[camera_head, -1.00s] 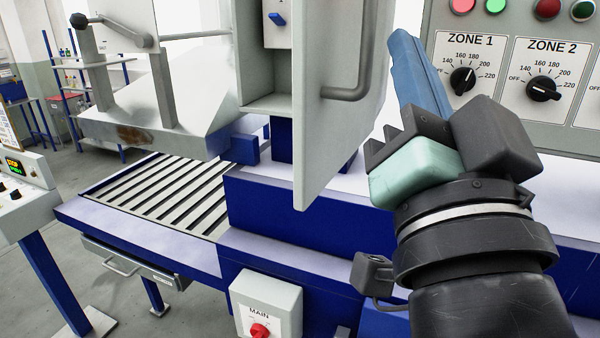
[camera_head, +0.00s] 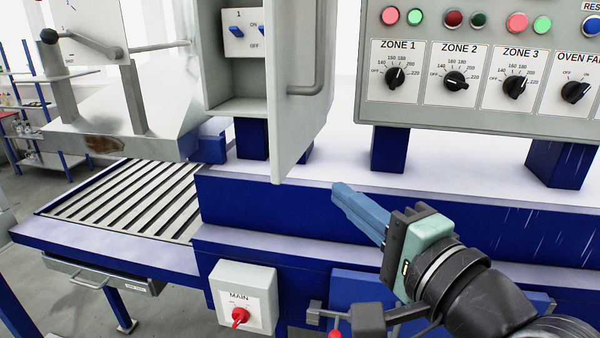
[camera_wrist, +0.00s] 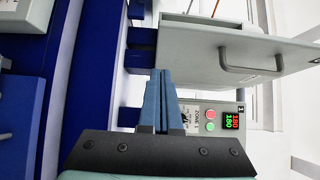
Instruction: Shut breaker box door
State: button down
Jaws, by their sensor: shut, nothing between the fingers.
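The breaker box (camera_head: 243,105) is grey and stands open, with blue switches (camera_head: 236,30) marked ON and OFF inside. Its door (camera_head: 291,140) is swung out towards me at the box's right side and carries a grey bar handle (camera_head: 319,75). In the wrist view the door (camera_wrist: 200,45) and its handle (camera_wrist: 250,76) show at the upper right. My gripper (camera_head: 338,187) is shut and empty, its blue fingers pointing up-left, just right of and below the door's lower corner in the picture. The fingers (camera_wrist: 161,74) also show in the wrist view. I see no clear contact with the door.
A control panel with ZONE dials (camera_head: 480,80) stands to the right on blue posts. A grey MAIN switch box (camera_head: 243,295) with a red knob is low in front. A slatted conveyor (camera_head: 125,200) lies to the left. The white top between door and panel is clear.

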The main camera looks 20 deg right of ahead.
aim_at(288, 170)
jog(key=w, duration=0.1)
jog(key=w+a+p, duration=0.1)
jog(key=w, duration=0.1)
jog(key=w+a+p, duration=0.1)
jog(key=w, duration=0.1)
jog(key=shift+w+a+r, duration=0.1)
jog(key=shift+a, duration=0.15)
jog(key=shift+w+a, duration=0.3)
jog(key=shift+a, duration=0.2)
jog(key=shift+w+p, duration=0.1)
jog(key=shift+p, duration=0.25)
